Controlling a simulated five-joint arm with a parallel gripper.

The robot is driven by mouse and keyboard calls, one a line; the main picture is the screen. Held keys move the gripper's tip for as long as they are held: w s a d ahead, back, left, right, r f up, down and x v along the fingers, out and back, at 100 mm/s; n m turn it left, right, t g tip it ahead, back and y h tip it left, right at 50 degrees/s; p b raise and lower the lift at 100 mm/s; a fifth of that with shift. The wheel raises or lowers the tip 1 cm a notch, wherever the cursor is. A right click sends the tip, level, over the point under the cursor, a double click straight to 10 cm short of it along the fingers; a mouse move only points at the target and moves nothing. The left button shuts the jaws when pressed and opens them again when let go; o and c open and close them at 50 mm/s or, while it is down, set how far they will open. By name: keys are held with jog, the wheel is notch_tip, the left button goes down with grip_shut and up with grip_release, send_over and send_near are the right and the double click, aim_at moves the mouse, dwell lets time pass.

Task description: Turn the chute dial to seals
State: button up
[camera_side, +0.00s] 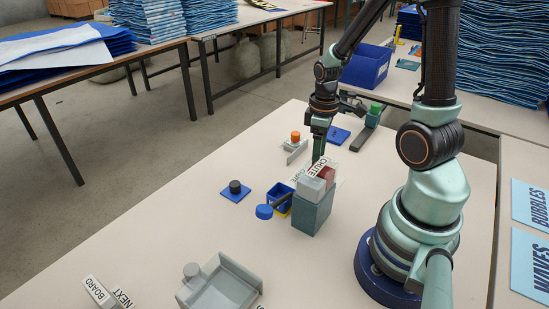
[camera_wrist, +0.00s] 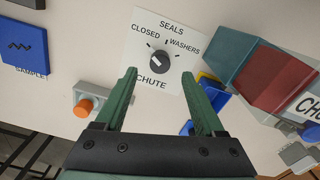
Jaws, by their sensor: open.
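The chute dial (camera_wrist: 159,62) is a small dark round knob on a white plate (camera_wrist: 143,30) lettered SEALS at the top, CLOSED at left, WASHERS at right and CHUTE below. A pale mark on the knob seems to lean to the upper left, towards CLOSED, but it is too small to be sure. My gripper (camera_wrist: 160,74) is open and empty, its green fingers one on each side of the dial in the wrist view; I cannot tell the gap in height. In the side view my gripper (camera_side: 318,155) points down at the plate, and the dial is hidden.
A teal box with a red and grey top (camera_side: 312,212) stands close by the plate. An orange knob on a grey bracket (camera_side: 295,145), a blue SAMPLE pad (camera_wrist: 25,48) and a blue bin (camera_side: 280,195) are near.

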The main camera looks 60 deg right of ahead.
jog(key=shift+f, duration=3)
grip_shut()
